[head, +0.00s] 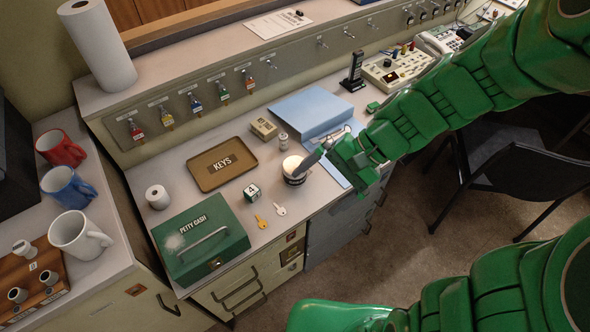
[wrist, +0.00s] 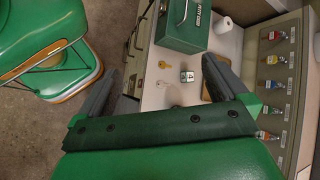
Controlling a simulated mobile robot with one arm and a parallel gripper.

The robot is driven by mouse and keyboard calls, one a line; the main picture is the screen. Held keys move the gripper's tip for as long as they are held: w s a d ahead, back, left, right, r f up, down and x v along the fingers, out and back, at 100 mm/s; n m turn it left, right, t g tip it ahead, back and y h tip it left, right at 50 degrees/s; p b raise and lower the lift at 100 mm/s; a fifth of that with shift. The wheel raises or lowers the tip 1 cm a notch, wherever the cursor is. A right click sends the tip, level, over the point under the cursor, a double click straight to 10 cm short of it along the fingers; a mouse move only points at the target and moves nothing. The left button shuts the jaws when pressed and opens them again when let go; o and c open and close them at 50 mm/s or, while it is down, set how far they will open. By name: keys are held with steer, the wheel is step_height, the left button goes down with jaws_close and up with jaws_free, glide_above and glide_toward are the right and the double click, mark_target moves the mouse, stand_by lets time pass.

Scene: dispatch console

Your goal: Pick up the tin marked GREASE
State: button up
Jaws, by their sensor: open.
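A small round tin (head: 295,170) with a pale top and a dark side stands on the counter in the head view; its marking is too small to read. My gripper (head: 310,163) is just right of the tin, with one grey finger reaching over or beside its rim; I cannot tell whether it touches. In the wrist view my gripper (wrist: 160,68) shows both grey fingers wide apart with nothing held between them. The tin does not show in the wrist view; the green palm blocks part of the counter there.
The counter's front edge is close.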

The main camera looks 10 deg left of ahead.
steer(key=w+a+f+m+y, duration=0.3)
steer(key=w+a, duration=0.1)
steer(key=w, duration=0.2)
steer(key=m+t+y, duration=0.3)
steer(key=m+t, duration=0.2)
steer(key=m, duration=0.5)
glide_toward(291, 163)
step_height(291, 163, up, 3)
steer(key=s+a, duration=0.3)
steer(key=f+m, duration=0.1)
steer(key=f, duration=0.1)
steer(key=w+d+f+m+t, duration=0.1)
steer(key=f, duration=0.1)
steer(key=w+f+m, duration=0.1)
steer(key=f, duration=0.1)
steer(key=shift+d+f+m+t+h, duration=0.25)
steer(key=shift+d+m+t+h, duration=0.05)
steer(key=shift+d, duration=0.05)
steer(key=shift+w+d+f+m, duration=0.1)
steer(key=shift+w+f+m, duration=0.15)
steer(key=shift+f, duration=0.4)
steer(key=shift+x, duration=1.2)
steer(key=shift+s+r+x, duration=0.1)
steer(key=shift+s+x, duration=0.05)
steer(key=shift+x, duration=0.7)
steer(key=shift+s+r+x, duration=0.1)
steer(key=shift+s+x, duration=0.05)
steer(key=shift+x, duration=1.7)
steer(key=shift+c, duration=0.2)
